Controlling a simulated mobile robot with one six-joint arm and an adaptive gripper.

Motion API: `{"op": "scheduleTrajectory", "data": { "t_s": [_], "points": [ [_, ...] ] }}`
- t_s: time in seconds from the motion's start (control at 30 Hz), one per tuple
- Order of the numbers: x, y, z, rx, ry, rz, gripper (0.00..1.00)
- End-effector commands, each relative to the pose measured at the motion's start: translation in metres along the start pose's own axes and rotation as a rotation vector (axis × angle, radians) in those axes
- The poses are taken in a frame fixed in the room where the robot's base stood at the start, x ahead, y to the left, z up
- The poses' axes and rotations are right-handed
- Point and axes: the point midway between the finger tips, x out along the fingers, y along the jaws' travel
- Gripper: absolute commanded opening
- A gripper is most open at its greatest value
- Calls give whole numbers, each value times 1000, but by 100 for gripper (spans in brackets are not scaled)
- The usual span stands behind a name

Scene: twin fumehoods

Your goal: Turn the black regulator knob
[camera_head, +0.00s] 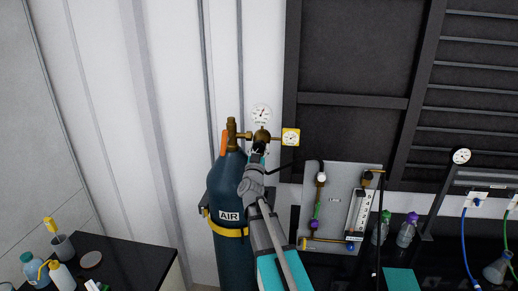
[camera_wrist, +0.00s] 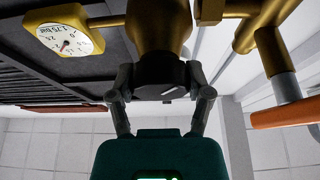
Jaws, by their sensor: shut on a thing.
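The black regulator knob (camera_wrist: 152,89) shows in the wrist view, below the brass regulator body (camera_wrist: 157,28), with a pale line on its face. My gripper (camera_wrist: 160,84) has one finger on each side of the knob and is shut on it. In the head view my gripper (camera_head: 257,154) reaches up to the regulator on top of the dark blue AIR cylinder (camera_head: 229,190). There my arm and gripper hide most of the knob. A yellow square gauge (camera_head: 291,138) sits right of the regulator and a round white gauge (camera_head: 262,114) sits above it.
An orange handle (camera_wrist: 288,113) lies close to the right of my gripper in the wrist view. A yellow strap (camera_head: 228,231) circles the cylinder. A panel with tubing (camera_head: 339,188) stands to the right. A black table (camera_head: 125,259) with bottles is at the lower left.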

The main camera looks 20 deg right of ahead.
Motion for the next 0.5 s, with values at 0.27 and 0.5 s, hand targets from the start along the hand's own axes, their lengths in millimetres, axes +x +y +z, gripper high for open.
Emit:
{"op": "scheduleTrajectory", "data": {
  "t_s": [0.27,0.5],
  "points": [
    [1,-2,0,194,0,80,17],
    [1,-1,0,229,0,95,17]
  ]
}}
